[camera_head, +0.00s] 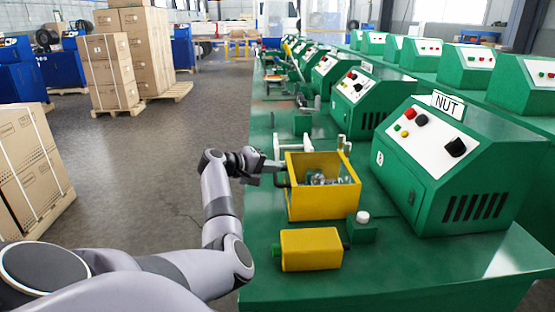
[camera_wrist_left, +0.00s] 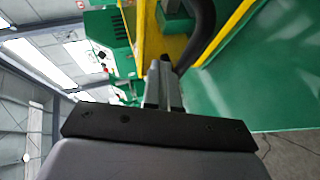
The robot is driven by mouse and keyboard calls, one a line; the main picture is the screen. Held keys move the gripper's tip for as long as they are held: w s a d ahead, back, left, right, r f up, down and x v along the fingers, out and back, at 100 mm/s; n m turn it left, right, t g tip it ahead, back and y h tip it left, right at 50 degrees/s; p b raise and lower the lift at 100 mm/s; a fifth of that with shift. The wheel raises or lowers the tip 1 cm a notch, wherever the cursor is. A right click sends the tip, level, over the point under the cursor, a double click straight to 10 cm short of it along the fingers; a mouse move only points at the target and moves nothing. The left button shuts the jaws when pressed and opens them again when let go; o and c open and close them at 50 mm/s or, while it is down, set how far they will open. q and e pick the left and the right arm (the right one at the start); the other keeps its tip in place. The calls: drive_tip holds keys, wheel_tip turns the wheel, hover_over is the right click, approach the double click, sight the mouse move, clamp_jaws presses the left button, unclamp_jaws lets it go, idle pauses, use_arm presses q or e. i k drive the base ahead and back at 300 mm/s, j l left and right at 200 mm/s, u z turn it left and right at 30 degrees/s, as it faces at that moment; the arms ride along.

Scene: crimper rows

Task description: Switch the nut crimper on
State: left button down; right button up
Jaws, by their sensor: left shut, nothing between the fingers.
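The nut crimper is a green machine (camera_head: 470,185) at the right of the head view, with a white "NUT" sign (camera_head: 447,104) on top. My left gripper (camera_head: 280,164) is shut and empty, at the left side of the yellow box (camera_head: 322,205), well left of the panel. In the left wrist view, the shut fingers (camera_wrist_left: 161,75) are close to yellow parts (camera_wrist_left: 146,30); contact is unclear. My right gripper is out of view.
The yellow open box holds metal and clear parts. A yellow block (camera_head: 311,249) and a white-capped green post (camera_head: 362,218) stand in front. More green crimpers (camera_head: 358,104) line the bench behind. Bare green bench (camera_head: 400,275) lies at front right; boxes stand on pallets at left.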

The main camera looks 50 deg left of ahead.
sight(456, 147)
drive_tip(key=k+j, duration=0.1)
drive_tip(key=k, duration=0.35)
drive_tip(key=k+j, duration=0.1)
drive_tip(key=k, duration=0.35)
